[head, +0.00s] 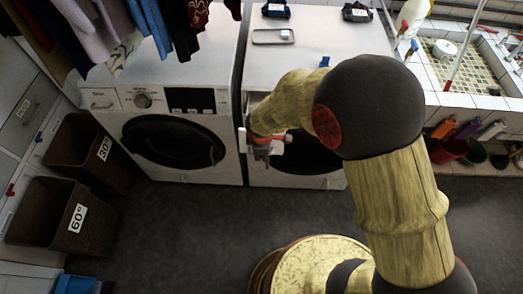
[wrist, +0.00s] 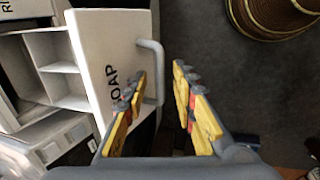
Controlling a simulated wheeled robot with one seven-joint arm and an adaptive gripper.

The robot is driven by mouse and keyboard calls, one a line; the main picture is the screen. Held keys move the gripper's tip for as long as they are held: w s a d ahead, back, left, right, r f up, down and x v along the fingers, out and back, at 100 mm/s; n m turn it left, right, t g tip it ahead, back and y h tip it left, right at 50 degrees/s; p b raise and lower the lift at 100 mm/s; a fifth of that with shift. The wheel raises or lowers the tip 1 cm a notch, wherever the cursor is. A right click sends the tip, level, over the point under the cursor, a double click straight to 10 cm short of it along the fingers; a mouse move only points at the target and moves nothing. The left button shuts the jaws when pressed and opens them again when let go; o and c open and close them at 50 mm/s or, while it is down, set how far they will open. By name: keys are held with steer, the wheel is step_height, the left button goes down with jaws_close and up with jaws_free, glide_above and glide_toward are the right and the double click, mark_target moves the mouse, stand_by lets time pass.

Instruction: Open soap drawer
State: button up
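The soap drawer (wrist: 92,62) shows in the wrist view as a white front panel marked "SOAP", with open compartments behind it. It stands pulled out from the washing machine. Its grey bar handle (wrist: 159,68) sticks out from the panel. My gripper (wrist: 158,72) is open, its yellow fingers apart on either side of the handle bar. The left finger overlaps the handle and lies close to the panel; I cannot tell whether it touches. In the head view my gripper (head: 270,146) is at the front of the right washing machine (head: 298,60), and my arm hides much of that machine.
Another washing machine (head: 165,110) stands to the left, with clothes (head: 150,25) hanging above. Two dark bins (head: 55,215) are at the far left. A tiled sink (head: 460,65) is at the right. The grey floor (head: 190,230) before the machines is mostly clear.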

steer(key=shift+r, duration=0.1)
steer(key=v, duration=1.1)
steer(key=shift+s+r, duration=0.15)
steer(key=shift+r, duration=0.25)
steer(key=s+d+r+m+t+b, duration=0.3)
steer(key=s+d+r+m+b, duration=0.1)
steer(key=s+d+r+m, duration=1.2)
steer(key=d+r+m, duration=0.1)
steer(key=d, duration=0.3)
steer(key=shift+m, duration=0.4)
